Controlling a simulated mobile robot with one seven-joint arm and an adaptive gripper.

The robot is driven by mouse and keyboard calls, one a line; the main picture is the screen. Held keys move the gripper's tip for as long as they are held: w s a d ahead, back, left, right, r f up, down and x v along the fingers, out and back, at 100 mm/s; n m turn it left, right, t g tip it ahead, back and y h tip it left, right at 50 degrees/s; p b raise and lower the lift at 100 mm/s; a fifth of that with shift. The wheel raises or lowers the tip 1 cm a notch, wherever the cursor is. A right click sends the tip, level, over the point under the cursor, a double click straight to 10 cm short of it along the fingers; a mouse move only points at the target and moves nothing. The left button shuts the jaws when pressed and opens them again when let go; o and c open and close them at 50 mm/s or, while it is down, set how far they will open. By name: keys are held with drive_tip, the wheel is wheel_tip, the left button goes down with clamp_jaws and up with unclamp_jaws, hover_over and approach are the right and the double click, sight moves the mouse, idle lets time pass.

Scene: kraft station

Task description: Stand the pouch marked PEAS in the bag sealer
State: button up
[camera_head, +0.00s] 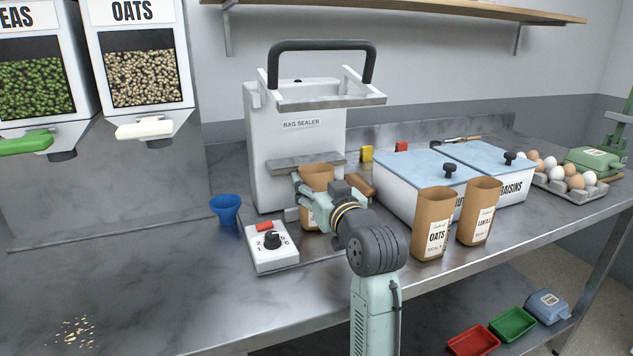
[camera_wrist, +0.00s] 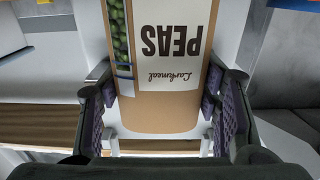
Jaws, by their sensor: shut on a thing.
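The brown pouch marked PEAS (camera_wrist: 165,112) fills the middle of the wrist view, its label upside down there and green peas showing in a window. In the head view the pouch (camera_head: 318,174) is upright at the front of the white bag sealer (camera_head: 278,150), close to its grey jaw bar (camera_head: 290,163). My gripper (camera_head: 314,200) is shut on the pouch from the front, with a purple pad on each side in the wrist view. My gripper hides part of the pouch, and I cannot tell whether its bottom rests on the sealer.
A dial box (camera_head: 272,250) and a blue funnel cup (camera_head: 226,208) stand left of my gripper. Pouches marked OATS (camera_head: 434,215) and LENTILS (camera_head: 478,205) stand to the right, before white lidded bins (camera_head: 400,195). The counter's left front is clear apart from crumbs.

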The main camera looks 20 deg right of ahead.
drive_tip(key=shift+f, duration=0.15)
drive_tip(key=o, duration=1.7)
drive_tip(key=shift+o, duration=0.2)
drive_tip(key=shift+s+r, duration=0.15)
drive_tip(key=shift+r, duration=0.05)
drive_tip(key=s+b, duration=0.2)
drive_tip(key=s, duration=0.9)
drive_tip(key=shift+s+d, duration=0.15)
drive_tip(key=shift+s, duration=0.2)
drive_tip(key=shift+s, duration=0.1)
